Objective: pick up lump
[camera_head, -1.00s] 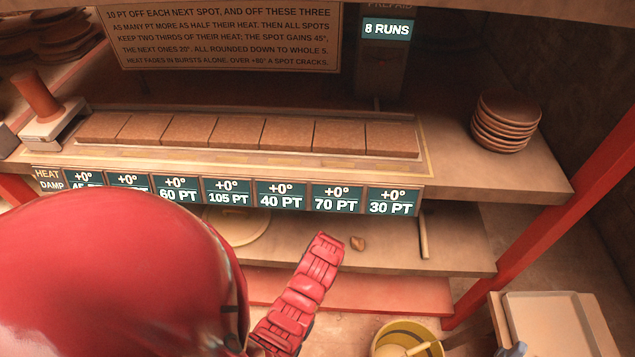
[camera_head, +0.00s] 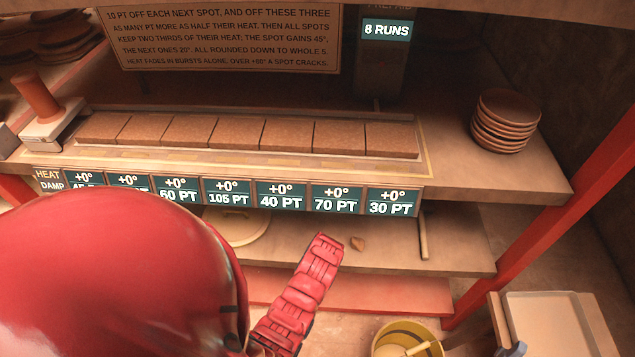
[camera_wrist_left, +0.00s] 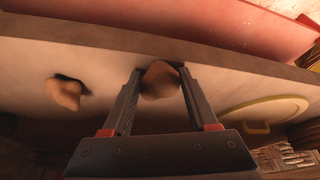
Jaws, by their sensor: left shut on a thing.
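My left gripper (camera_wrist_left: 160,88) shows in the left wrist view with its two dark fingers closed on a brown, rounded lump (camera_wrist_left: 160,76). The lump sits between the fingertips, over the pale shelf; I cannot tell whether it touches the shelf. A second brown lump (camera_wrist_left: 64,93) lies on the shelf to the left, apart from the fingers. In the head view a small lump (camera_head: 357,243) lies on the lower shelf. The left fingers and the held lump are hidden there behind my red arm parts. My right gripper is not in view.
The lower shelf (camera_head: 450,245) also holds a round lid (camera_wrist_left: 265,115). Above it, a row of brown slabs (camera_head: 240,134) stands behind number displays (camera_head: 227,193). Stacked plates (camera_head: 505,120) sit at right. A yellow bucket (camera_head: 390,335) and pale tray (camera_head: 550,325) are below. A red post (camera_head: 565,185) stands at right.

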